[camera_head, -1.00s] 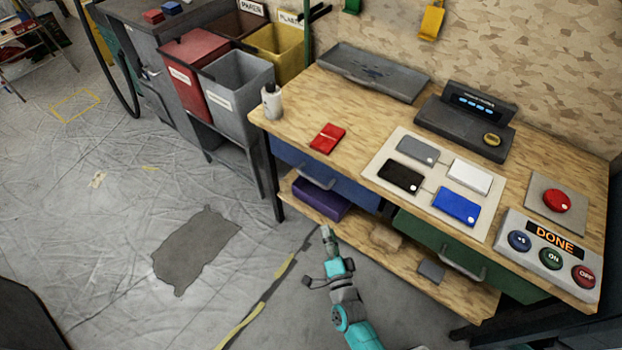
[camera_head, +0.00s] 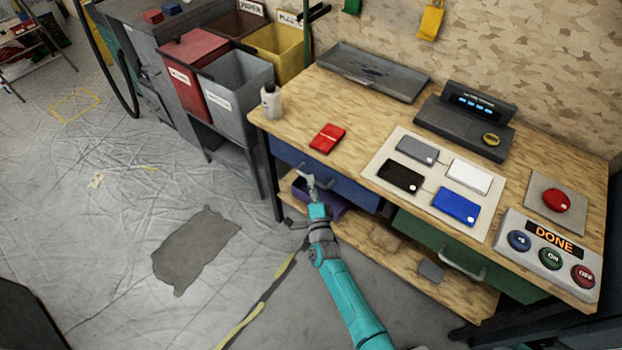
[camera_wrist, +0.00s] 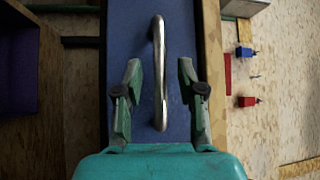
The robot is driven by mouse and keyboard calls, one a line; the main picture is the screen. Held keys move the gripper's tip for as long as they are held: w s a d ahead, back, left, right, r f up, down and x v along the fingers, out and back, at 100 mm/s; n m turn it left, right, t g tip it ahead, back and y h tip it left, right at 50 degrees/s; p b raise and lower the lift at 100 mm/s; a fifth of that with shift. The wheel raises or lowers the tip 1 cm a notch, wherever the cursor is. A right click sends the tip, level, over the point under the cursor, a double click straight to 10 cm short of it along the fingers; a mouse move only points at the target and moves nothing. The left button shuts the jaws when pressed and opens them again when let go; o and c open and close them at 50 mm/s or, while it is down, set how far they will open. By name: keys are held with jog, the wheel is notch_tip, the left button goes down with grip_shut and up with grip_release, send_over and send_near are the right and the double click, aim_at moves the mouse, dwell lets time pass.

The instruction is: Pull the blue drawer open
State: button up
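The blue drawer (camera_head: 345,186) is under the left part of the wooden workbench and looks shut in the head view. Its front fills the middle of the wrist view (camera_wrist: 180,35). Its silver bar handle (camera_wrist: 159,70) runs between the fingers of my gripper (camera_wrist: 160,88) in the wrist view. My gripper is open, with one finger on each side of the handle and a gap on both sides. In the head view my gripper (camera_head: 309,181) is in front of the drawer and covers most of the handle.
A purple bin (camera_head: 330,205) sits on the lower shelf below the drawer. A green drawer (camera_head: 430,240) is to the right. On the bench top are a red item (camera_head: 327,138), a white bottle (camera_head: 271,101) and a card board (camera_head: 400,150).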

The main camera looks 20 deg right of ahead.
jog(key=shift+w+d+r, duration=0.15)
jog(key=shift+w, duration=1)
grip_shut()
